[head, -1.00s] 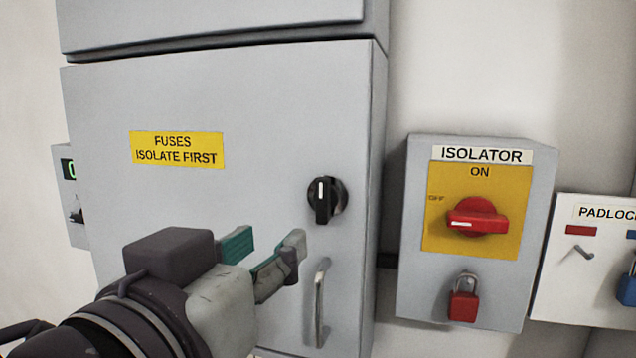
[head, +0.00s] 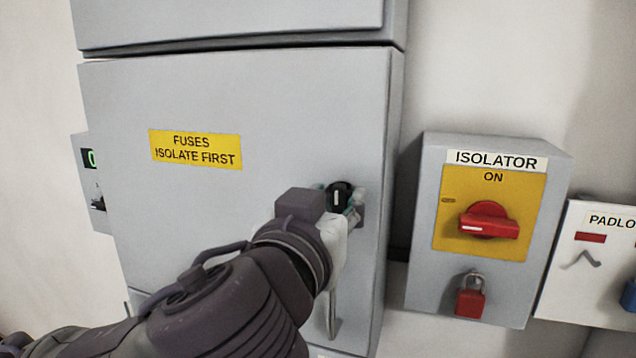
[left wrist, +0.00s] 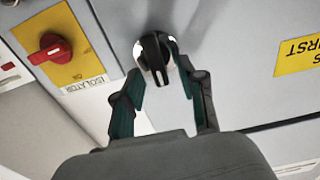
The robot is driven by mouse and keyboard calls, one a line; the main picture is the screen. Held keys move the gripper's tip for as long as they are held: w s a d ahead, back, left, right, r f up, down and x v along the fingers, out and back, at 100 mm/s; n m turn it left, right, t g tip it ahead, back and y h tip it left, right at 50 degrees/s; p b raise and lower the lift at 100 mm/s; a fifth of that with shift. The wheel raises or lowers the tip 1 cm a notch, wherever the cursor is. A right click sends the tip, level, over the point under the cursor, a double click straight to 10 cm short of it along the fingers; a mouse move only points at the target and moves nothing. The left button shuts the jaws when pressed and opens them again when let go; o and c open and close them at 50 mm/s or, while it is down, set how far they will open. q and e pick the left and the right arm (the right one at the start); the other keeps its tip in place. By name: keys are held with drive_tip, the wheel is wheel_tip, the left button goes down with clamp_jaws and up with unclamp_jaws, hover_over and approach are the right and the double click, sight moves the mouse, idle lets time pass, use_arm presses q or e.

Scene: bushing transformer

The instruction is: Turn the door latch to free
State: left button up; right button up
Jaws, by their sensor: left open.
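The door latch (head: 338,194) is a round black knob with a white mark on the grey cabinet door (head: 250,235). Its mark points up in the head view, and my gripper partly hides its lower part. My left gripper (head: 345,210) is at the latch. In the left wrist view the latch (left wrist: 155,58) lies between the tips of my open left gripper (left wrist: 157,75), one finger on each side. I cannot tell whether the fingers touch it. My right gripper is not in view.
The door handle (head: 332,312) is below the latch, partly behind my arm. To the right are the isolator box (head: 425,215) with a red rotary switch (head: 488,220), a red padlock (head: 470,300), and a padlock board (head: 570,290). A yellow fuse label (head: 195,149) is on the door.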

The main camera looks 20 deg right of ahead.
use_arm(q)
drive_tip(key=shift+w+d, duration=0.3)
drive_tip(key=shift+w, duration=0.15)
clamp_jaws()
